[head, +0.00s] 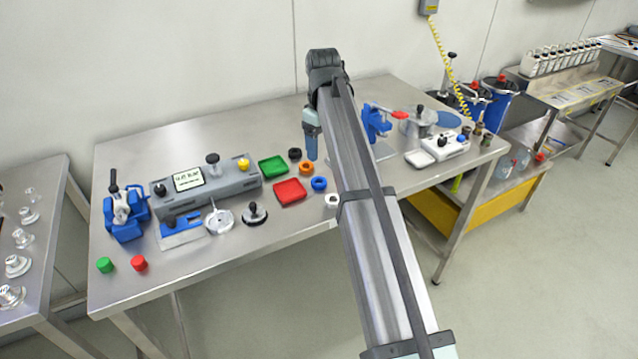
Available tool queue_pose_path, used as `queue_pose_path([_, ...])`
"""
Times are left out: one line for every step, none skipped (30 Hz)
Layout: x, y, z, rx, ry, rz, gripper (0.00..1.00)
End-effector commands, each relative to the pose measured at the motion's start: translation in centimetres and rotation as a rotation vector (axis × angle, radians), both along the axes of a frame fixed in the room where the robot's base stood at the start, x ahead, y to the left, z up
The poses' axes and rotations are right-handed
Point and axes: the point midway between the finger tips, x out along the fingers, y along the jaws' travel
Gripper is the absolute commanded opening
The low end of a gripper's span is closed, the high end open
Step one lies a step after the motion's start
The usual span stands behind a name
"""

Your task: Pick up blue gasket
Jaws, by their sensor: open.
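The blue gasket (319,184) is a small ring lying flat on the steel table, just right of the red tray. My gripper (312,152) points down above the table, further back than the blue gasket and apart from it. Its jaws are open and hold nothing that I can see. Seen from this side, the fingers overlap, so the gap between them is hidden.
An orange ring (306,168), a black ring (295,154) and a white ring (332,200) lie near the blue gasket. The red tray (290,191) and green tray (273,167) are to the left. A grey device (207,190) stands further left.

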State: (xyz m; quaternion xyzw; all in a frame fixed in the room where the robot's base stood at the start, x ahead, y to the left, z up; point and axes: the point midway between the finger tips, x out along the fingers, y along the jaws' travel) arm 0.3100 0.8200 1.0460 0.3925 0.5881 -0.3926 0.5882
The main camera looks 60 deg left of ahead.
Motion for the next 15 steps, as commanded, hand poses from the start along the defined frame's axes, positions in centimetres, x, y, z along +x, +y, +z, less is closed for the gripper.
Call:
queue_pose_path([0.0,-0.1,-1.0,-0.001,0.001,-0.001,0.73])
queue_pose_path([0.0,-0.1,-1.6,-0.001,0.001,-0.001,0.73])
queue_pose_path([0.0,-0.1,-2.3,-0.003,0.001,-0.001,0.73])
queue_pose_path([0.0,-0.1,-2.8,-0.002,0.0,-0.001,0.73])
queue_pose_path([0.0,-0.1,-3.3,-0.001,0.001,-0.001,0.73])
queue_pose_path([0.0,-0.1,-4.0,-0.001,0.001,-0.001,0.73])
queue_pose_path([0.0,-0.1,-4.5,-0.001,0.001,-0.001,0.73])
queue_pose_path([0.0,-0.1,-4.9,-0.001,0.001,-0.001,0.73])
queue_pose_path([0.0,-0.1,-5.3,-0.001,0.001,-0.001,0.73])
queue_pose_path([0.0,-0.1,-5.6,-0.001,0.001,-0.001,0.73])
queue_pose_path([0.0,0.0,-5.8,0.0,0.0,-0.002,0.73])
queue_pose_path([0.0,0.0,-6.0,0.0,0.0,-0.002,0.73])
queue_pose_path([0.0,0.0,-6.2,0.0,0.0,-0.002,0.73])
queue_pose_path([0.0,0.0,-6.3,0.0,0.0,-0.002,0.73])
queue_pose_path([0.0,0.1,-6.4,0.0,0.0,-0.002,0.73])
